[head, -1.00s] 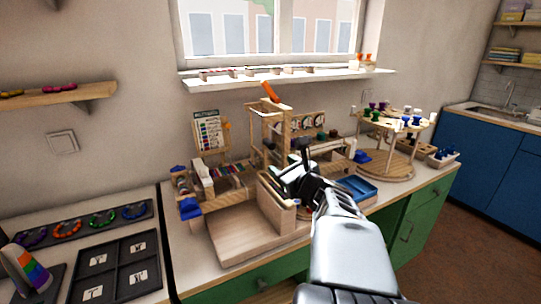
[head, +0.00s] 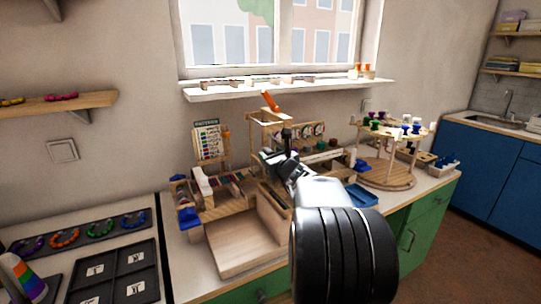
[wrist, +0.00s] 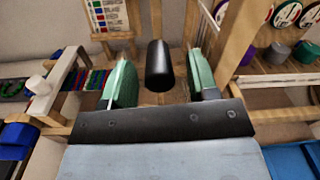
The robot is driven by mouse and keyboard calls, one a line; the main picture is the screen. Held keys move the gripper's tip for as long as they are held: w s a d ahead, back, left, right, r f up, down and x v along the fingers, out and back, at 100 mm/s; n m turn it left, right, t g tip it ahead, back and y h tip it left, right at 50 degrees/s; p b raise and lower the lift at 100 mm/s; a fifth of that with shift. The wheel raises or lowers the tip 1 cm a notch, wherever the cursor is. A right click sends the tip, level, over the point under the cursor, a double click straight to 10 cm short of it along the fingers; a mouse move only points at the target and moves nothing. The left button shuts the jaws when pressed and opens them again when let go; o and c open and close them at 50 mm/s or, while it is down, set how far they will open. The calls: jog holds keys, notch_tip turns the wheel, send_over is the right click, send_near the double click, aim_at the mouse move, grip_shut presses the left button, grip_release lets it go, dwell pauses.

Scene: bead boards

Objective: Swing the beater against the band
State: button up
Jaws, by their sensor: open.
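My gripper (wrist: 160,62) is open, its two green fingers apart in the wrist view. A black cylinder (wrist: 158,68), perhaps the beater's grip, shows between the fingers, touching neither. In the head view my gripper (head: 272,158) is in front of a wooden frame (head: 256,128) on the workbench. The band of coloured beads (head: 228,182) lies in a wooden loom left of my gripper; it also shows in the wrist view (wrist: 97,80). Which frame part is the beater cannot be told for sure; my arm hides part of it.
An empty wooden tray (head: 238,240) lies in front of the loom. A blue tray (head: 361,196) and a round tiered stand (head: 387,176) are to the right. A pattern card (head: 208,139) stands behind the loom. A black compartment tray (head: 118,272) is at the lower left.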

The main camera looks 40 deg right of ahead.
jog(key=shift+w, duration=0.35)
grip_shut()
dwell(0.4)
